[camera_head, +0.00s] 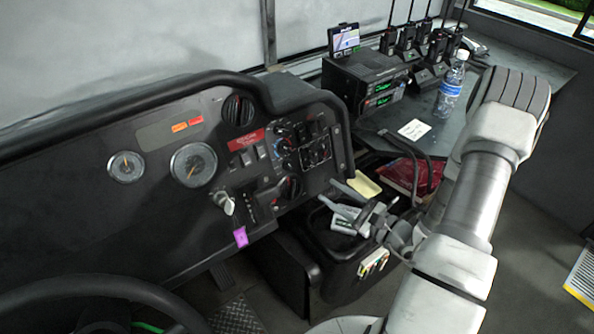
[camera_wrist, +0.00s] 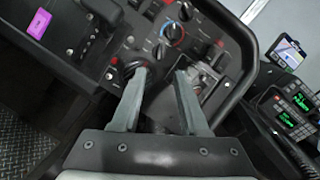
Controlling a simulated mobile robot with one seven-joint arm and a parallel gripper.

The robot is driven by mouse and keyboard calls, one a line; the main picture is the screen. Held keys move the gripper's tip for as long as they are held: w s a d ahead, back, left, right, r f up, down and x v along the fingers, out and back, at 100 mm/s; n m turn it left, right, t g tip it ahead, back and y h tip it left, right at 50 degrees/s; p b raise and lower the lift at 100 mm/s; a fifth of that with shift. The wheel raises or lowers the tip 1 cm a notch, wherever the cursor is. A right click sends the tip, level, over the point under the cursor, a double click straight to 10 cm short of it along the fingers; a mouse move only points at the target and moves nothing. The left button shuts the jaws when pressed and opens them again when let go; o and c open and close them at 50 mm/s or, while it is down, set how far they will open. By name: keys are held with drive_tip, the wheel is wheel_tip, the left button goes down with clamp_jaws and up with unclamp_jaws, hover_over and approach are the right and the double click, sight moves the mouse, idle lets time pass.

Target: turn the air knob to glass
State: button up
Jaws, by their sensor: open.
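The dashboard's right panel (camera_head: 262,165) carries several dark round knobs; their labels are too small to read, so I cannot tell which is the air knob. One knob with a red and blue ring (camera_wrist: 174,34) is in the wrist view, above and beyond my fingertips. A black knob (camera_wrist: 131,69) is beside the left fingertip, partly hidden by it; I cannot tell whether they touch. In the head view a knob with a red mark (camera_head: 291,188) is left of my fingers.
A steering wheel (camera_head: 70,295) is at the lower left. A purple tag (camera_head: 240,237) hangs under the panel. A radio unit (camera_head: 365,82), a water bottle (camera_head: 451,90) and a white note (camera_head: 414,130) are on the shelf at right. A dark console (camera_head: 325,245) is below my gripper.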

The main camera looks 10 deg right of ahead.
sight(291, 167)
drive_tip(key=b+x, duration=0.1)
drive_tip(key=x, duration=1.1)
clamp_jaws()
